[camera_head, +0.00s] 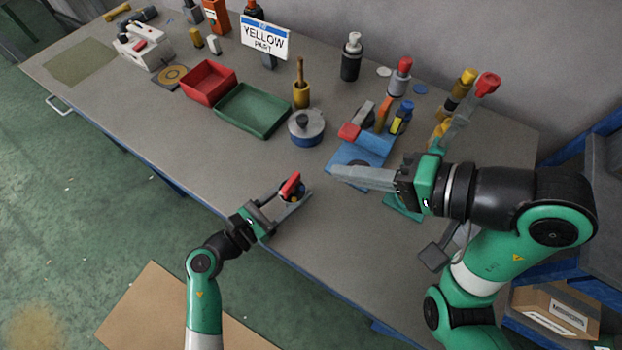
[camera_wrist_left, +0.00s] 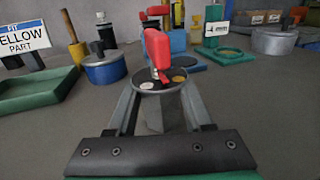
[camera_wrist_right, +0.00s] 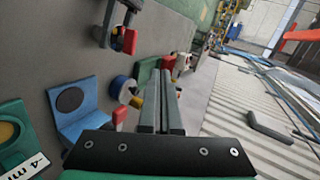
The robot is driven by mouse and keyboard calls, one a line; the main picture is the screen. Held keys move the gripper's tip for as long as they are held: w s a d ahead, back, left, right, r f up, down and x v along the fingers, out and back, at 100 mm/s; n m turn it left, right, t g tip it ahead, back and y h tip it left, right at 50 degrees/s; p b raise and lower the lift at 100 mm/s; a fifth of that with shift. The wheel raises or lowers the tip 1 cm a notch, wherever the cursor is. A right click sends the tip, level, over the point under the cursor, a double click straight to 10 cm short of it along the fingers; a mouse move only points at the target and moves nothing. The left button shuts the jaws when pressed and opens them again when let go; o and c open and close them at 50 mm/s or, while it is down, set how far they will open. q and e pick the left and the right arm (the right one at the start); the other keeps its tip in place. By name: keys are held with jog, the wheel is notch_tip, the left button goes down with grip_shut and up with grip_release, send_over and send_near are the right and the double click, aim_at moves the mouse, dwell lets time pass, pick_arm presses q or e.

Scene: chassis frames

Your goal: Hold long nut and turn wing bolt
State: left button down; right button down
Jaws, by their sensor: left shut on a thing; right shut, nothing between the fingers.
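My left gripper (camera_head: 292,204) is shut on a grey long nut (camera_wrist_left: 165,112), held above the front part of the table. A wing bolt with a red wing (camera_wrist_left: 158,50) stands up from a round dark top over the nut; its red part also shows in the head view (camera_head: 290,186) and the right wrist view (camera_wrist_right: 125,40). How deep the bolt sits is hidden. My right gripper (camera_head: 335,172) is shut and empty, to the right of the red wing and apart from it. Its closed fingers show in the right wrist view (camera_wrist_right: 159,95).
A blue stand (camera_head: 358,160) with a red-tipped tool lies behind my right fingers. The table's front left is clear.

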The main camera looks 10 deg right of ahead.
jog(key=m, duration=0.2)
send_near(299, 177)
jog(key=shift+t+h, duration=0.3)
jog(key=shift+h, duration=0.1)
jog(key=x, duration=0.4)
jog(key=s+x, duration=0.1)
jog(key=x, duration=0.1)
jog(key=shift+w+a+f, duration=0.1)
jog(key=shift+w+a, duration=0.1)
jog(key=shift+a, duration=0.35)
jog(key=shift+w+d+n+g+y, duration=0.1)
jog(key=shift+w+n+g+y, duration=0.2)
jog(key=shift+n+g+y, duration=0.35)
jog(key=shift+w+n+g+y, duration=0.25)
jog(key=shift+w+n+g, duration=0.15)
jog(key=shift+n+g, duration=0.45)
jog(key=shift+w+a, duration=0.3)
jog(key=shift+w, duration=0.4)
jog(key=shift+w+a, duration=0.3)
jog(key=shift+w, duration=0.45)
